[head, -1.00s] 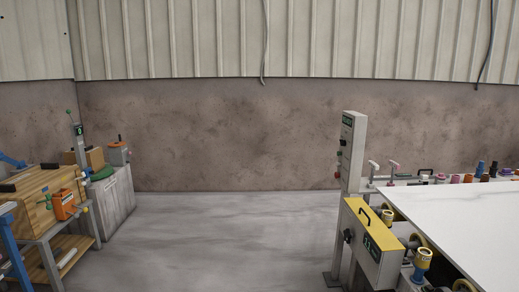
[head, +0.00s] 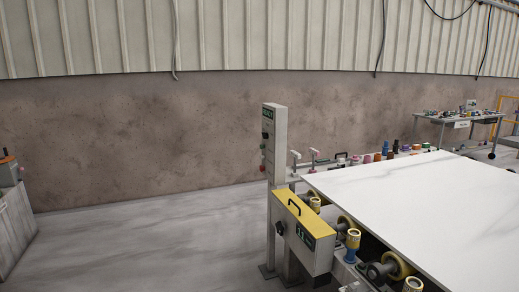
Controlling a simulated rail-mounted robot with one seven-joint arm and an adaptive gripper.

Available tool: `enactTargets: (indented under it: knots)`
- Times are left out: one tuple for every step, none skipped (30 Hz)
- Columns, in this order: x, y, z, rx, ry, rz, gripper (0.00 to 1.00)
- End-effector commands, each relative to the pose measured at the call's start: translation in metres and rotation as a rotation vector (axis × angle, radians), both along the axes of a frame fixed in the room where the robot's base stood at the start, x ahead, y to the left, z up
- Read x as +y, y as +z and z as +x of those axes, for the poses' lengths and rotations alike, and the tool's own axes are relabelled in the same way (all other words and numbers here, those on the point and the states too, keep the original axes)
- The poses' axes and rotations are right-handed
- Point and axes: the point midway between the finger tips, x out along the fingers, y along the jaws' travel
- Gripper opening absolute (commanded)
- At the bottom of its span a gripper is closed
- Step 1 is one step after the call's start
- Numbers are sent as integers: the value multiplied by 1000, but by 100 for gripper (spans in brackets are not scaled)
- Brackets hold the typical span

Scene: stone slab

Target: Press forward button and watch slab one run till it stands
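A tall light-grey control post (head: 274,142) stands at the near left corner of the slab line in the head view. A large white slab (head: 420,195) with faint grey veins lies flat on the rollers (head: 392,267) to the right of the post. My gripper is not in view.
Bottles and small tools line the slab's far side. A tool table (head: 462,118) stands at the back right. The floor (head: 140,245) left of the post is clear.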

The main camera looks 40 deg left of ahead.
Motion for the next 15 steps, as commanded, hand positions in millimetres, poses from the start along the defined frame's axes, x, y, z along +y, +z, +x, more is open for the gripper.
enactTargets:
  knots:
    - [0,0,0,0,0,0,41]
    - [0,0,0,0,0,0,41]
    - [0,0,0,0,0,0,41]
    - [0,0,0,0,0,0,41]
    - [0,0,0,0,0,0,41]
    - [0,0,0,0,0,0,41]
    - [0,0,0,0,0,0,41]
    - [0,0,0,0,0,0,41]
    - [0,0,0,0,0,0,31]
    - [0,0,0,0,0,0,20]
    - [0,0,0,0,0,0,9]
    - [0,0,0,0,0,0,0]
    - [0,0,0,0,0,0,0]
    - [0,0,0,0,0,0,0]
    - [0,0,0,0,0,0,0]
